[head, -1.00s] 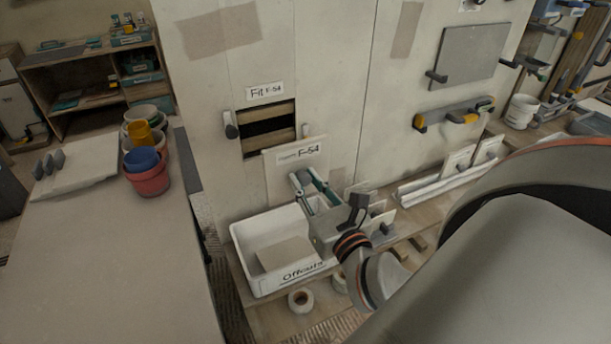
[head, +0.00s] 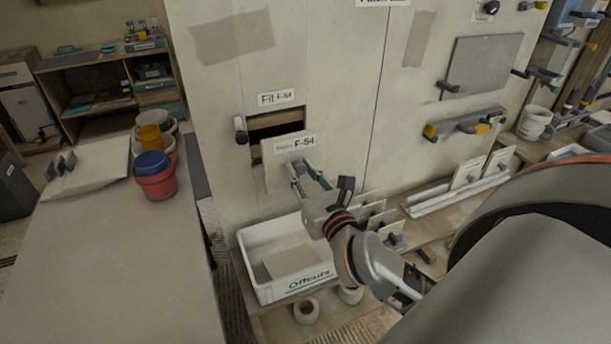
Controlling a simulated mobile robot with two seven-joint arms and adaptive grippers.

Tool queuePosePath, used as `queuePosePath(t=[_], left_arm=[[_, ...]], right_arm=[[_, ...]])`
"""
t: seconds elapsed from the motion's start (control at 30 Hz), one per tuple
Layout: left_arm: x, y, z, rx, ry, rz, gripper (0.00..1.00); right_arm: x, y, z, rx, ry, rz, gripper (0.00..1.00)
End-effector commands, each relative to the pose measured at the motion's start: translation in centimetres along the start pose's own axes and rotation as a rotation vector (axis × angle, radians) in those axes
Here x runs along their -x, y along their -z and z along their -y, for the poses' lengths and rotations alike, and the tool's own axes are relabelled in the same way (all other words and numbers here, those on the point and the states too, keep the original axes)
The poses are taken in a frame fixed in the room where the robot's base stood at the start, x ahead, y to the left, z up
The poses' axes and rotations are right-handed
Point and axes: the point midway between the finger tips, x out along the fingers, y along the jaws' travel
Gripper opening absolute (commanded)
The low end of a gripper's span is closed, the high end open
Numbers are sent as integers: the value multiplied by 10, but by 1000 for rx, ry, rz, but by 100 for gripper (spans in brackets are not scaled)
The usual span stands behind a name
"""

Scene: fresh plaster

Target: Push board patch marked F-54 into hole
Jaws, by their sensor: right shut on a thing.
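The board patch marked F-54 (head: 280,157) is a pale square panel with a printed label along its top. My right gripper (head: 299,172) is shut on it from the front. The patch is upright, close in front of the wall, and covers the lower part of the hole (head: 274,122). The dark upper part of the hole and a wooden batten inside it show above the patch. A sign reading "Fit F-54" (head: 276,97) is above the hole. I cannot tell whether the patch touches the wall. My left gripper is out of view.
A grey handle-like piece (head: 240,130) sits at the hole's left edge. A white "Offcuts" bin (head: 290,285) stands below, with tape rolls (head: 306,310) before it. More patches (head: 466,172) stand in a rack at right. A table with stacked buckets (head: 155,178) is at left.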

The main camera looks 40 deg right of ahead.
Motion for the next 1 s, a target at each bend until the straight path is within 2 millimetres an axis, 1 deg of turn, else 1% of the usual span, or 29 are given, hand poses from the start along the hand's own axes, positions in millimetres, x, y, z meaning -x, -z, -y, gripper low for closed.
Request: queuePosePath(t=[0.03, 0.33, 1.0], left_arm=[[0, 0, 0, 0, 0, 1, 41], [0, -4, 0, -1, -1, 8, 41], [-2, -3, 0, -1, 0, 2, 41]], right_arm=[[-4, -2, 0, 0, 0, 4, 2], [-26, -2, 0, 1, 1, 4, 2], [-74, -2, 0, 0, 0, 4, 2]])
